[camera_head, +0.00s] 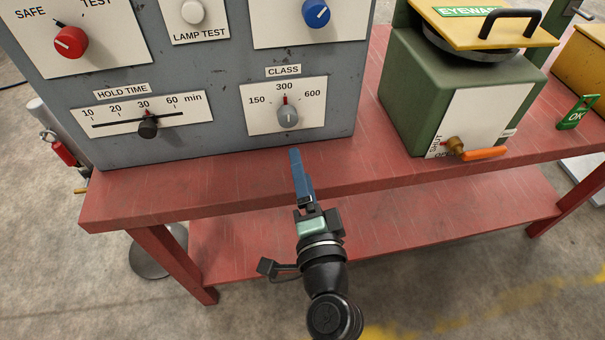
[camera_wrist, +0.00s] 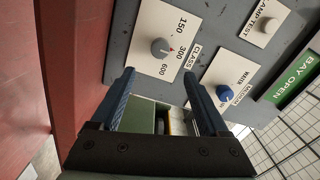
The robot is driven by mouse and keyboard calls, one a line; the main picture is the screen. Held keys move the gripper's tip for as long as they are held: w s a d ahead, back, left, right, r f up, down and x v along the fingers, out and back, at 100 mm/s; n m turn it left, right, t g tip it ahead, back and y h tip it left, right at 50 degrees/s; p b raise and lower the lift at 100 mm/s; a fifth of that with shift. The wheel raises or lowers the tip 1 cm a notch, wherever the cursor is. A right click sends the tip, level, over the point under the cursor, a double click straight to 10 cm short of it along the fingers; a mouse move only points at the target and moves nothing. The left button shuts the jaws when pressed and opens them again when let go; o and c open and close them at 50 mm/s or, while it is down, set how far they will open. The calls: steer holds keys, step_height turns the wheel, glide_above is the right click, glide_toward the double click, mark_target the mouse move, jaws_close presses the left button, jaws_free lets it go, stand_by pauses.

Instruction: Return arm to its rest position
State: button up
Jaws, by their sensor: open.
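My gripper (camera_head: 296,153) is at the end of my arm, just in front of the red bench's front edge and below the CLASS plate in the head view. In the wrist view, my gripper (camera_wrist: 158,74) has its two blue fingers spread apart with nothing held between them. The grey CLASS knob (camera_head: 288,116) has its red mark at 300. The knob also shows in the wrist view (camera_wrist: 160,48), ahead of the fingertips and apart from them.
The grey panel box (camera_head: 215,110) stands on the red bench (camera_head: 180,192), with a HOLD TIME slider (camera_head: 148,126) near 30. A green eyewash unit (camera_head: 405,100) with an orange lever (camera_head: 485,154) stands to the right. A lower shelf (camera_head: 420,218) lies under the bench top.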

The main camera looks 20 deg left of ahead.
stand_by(0.4)
steer(key=w+d+r+n+t+p, duration=0.2)
steer(key=r+n, duration=0.1)
steer(key=r, duration=0.7)
steer(key=w+d+r+n+t+p, duration=0.1)
steer(key=w+r+n+p, duration=0.1)
steer(key=r, duration=0.8)
steer(key=s+d+r+n+t+h+p, duration=0.1)
steer(key=s+d+r+t+h, duration=0.2)
steer(key=r, duration=0.9)
steer(key=s+d+r+n+t+h+p, duration=0.1)
steer(key=s+d+r+t+h+p, duration=0.1)
steer(key=r, duration=1)
steer(key=s+d+r+n+t+h+p, duration=0.1)
steer(key=s+d+r+t+h, duration=0.3)
steer(key=r, duration=0.8)
steer(key=s+d+h+p, duration=0.1)
steer(key=s+d, duration=0.1)
steer(key=d, duration=0.1)
steer(key=shift+a, duration=0.1)
